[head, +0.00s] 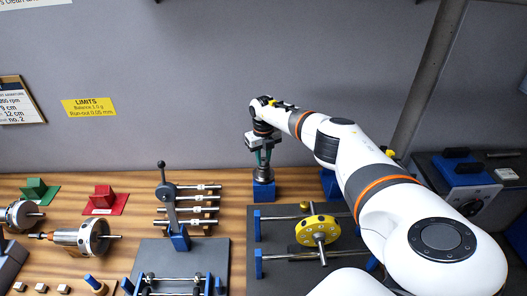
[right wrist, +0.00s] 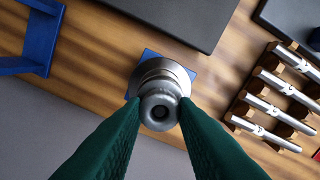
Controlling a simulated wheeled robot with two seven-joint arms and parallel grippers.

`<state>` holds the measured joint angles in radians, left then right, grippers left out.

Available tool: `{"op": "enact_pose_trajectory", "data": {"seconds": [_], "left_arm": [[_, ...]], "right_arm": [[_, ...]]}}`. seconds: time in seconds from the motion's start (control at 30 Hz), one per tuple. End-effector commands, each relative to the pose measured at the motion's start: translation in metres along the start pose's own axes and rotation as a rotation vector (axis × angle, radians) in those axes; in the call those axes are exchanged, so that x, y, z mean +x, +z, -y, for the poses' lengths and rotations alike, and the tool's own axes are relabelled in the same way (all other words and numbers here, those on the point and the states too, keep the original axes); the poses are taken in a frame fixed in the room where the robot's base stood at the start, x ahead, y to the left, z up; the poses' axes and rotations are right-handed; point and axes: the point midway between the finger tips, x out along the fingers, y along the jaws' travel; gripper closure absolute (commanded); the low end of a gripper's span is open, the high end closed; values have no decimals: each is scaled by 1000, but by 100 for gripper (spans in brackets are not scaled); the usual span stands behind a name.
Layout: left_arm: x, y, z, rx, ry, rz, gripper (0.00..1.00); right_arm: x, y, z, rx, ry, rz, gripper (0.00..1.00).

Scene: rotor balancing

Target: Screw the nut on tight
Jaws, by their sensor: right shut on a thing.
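My right gripper (head: 263,160) points straight down at the back of the bench. In the right wrist view its two green fingers (right wrist: 158,118) are shut on a round steel piece (right wrist: 159,108) with a dark centre. I cannot tell for sure whether this is the nut. Below it is a wider steel collar (right wrist: 162,70) on a blue block (head: 262,190), and the parts look lined up and upright. Any thread is hidden. My left gripper is not in view.
A yellow disc (head: 317,230) on a shaft lies across a dark stand with rails. A rack of steel shafts (head: 190,209) and a lever (head: 168,190) stand to the left. A grey control box (head: 470,185) is at right.

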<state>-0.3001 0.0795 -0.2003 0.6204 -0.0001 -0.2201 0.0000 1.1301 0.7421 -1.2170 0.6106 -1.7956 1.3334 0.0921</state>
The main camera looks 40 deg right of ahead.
Motion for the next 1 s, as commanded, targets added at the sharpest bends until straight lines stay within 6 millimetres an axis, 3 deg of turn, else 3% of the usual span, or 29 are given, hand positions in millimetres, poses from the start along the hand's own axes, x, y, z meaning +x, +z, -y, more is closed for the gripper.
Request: {"op": "enact_pose_trajectory", "data": {"seconds": [0.17, 0.27, 1.0], "left_arm": [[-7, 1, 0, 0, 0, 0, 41], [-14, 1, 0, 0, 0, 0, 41], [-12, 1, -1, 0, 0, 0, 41]], "right_arm": [[0, 2, 1, 98, 1, 6, 96], [0, 2, 0, 257, 2, 5, 96], [3, 1, 0, 1361, 3, 4, 96]]}}
